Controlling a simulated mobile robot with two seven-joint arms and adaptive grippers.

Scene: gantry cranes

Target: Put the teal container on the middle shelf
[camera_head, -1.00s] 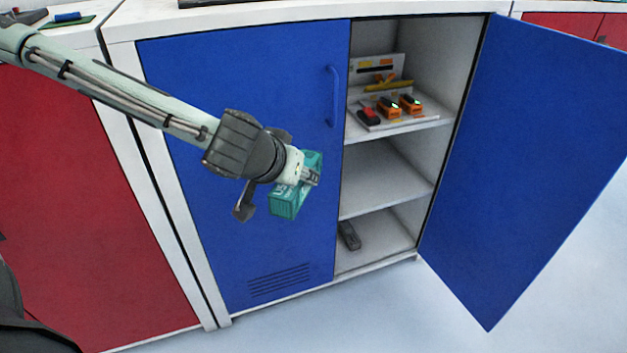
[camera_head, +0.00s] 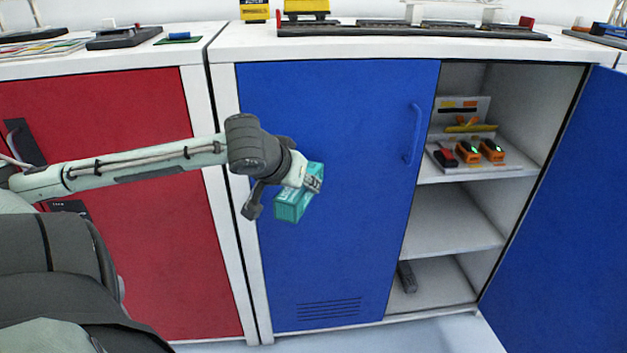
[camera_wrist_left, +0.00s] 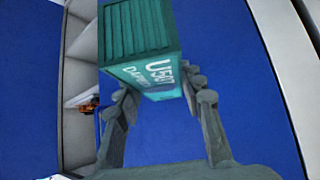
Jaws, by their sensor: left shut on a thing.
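The teal container (camera_head: 292,205), a small ribbed box with white lettering, is held in my left gripper (camera_head: 314,182) in front of the closed blue left door. In the left wrist view, the container (camera_wrist_left: 140,38) sits between the two fingers of the left gripper (camera_wrist_left: 158,95), which are shut on it. The middle shelf (camera_head: 452,222) is bare in its visible part, inside the open right half of the blue cabinet, to the right of the container. My right gripper is not in view.
The open blue right door (camera_head: 560,200) stands out at the right. The closed left door (camera_head: 340,110) has a handle (camera_head: 413,134). The upper shelf (camera_head: 480,176) bears orange and red devices; a dark object (camera_head: 407,277) lies at the bottom. A red cabinet (camera_head: 100,110) stands left.

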